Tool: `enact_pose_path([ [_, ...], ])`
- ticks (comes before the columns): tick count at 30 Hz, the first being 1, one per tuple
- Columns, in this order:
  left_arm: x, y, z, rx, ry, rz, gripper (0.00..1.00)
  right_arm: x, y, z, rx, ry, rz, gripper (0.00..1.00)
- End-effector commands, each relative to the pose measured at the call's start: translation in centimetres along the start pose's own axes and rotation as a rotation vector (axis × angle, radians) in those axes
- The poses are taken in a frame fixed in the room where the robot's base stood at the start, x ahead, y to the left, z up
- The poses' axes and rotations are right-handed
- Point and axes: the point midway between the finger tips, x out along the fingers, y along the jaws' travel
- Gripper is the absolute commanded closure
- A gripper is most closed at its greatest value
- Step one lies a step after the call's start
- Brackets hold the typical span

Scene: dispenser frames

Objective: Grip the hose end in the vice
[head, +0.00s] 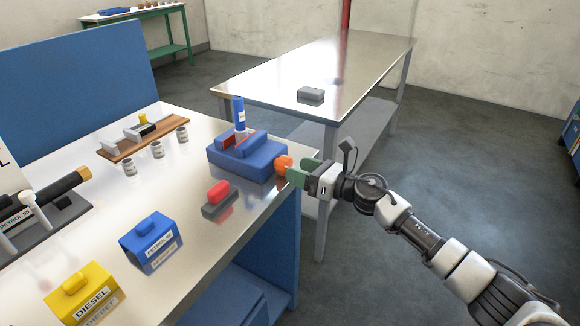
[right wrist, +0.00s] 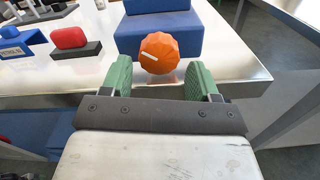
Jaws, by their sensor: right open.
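The blue vice (head: 247,155) stands on the bench near its right edge, with red jaw faces showing. An upright blue cylinder with a white label (head: 238,114), which looks like the hose end, stands between the jaws; I cannot tell how tightly they hold it. The orange knob (head: 284,162) is on the vice's right side. My right gripper (head: 291,173) is open, its green fingers at the knob. In the right wrist view the knob (right wrist: 159,53) sits between the open fingertips (right wrist: 160,68), with gaps either side. My left gripper is not in view.
A red button on a grey base (head: 218,193) lies left of the vice. Blue (head: 150,242) and yellow (head: 84,295) labelled boxes stand in front. A dark hose with a gold end (head: 62,187) is at left. Another metal table (head: 300,70) is behind, mostly clear.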

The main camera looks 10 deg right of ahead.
Motion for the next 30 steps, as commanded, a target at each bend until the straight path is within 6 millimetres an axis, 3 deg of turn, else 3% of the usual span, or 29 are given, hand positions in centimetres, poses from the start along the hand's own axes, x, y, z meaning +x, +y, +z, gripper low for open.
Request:
enact_pose_path([
  [3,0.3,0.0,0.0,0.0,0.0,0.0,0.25,-2.7,-0.1,-0.2,0.0,0.002,-0.002,0.4],
  [9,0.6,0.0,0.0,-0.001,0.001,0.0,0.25,-5.8,-0.1,-0.2,0.001,0.001,0.0,0.4],
  [14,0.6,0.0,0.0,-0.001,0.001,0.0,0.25,-6.9,0.0,-0.1,0.001,0.002,0.001,0.4],
  [24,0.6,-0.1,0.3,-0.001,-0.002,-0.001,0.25,-7.0,-0.1,-0.3,0.017,-0.001,-0.005,0.4],
  [26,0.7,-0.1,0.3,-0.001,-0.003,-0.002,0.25,-7.0,-0.7,-1.3,0.08,-0.01,-0.027,0.4],
  [28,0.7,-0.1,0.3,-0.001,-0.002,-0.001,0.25,-7.3,-2.1,-3.8,0.234,-0.03,-0.082,0.4],
  [30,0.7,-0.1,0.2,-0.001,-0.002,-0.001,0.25,-8.2,-4.2,-8.2,0.482,-0.068,-0.181,0.4],
])
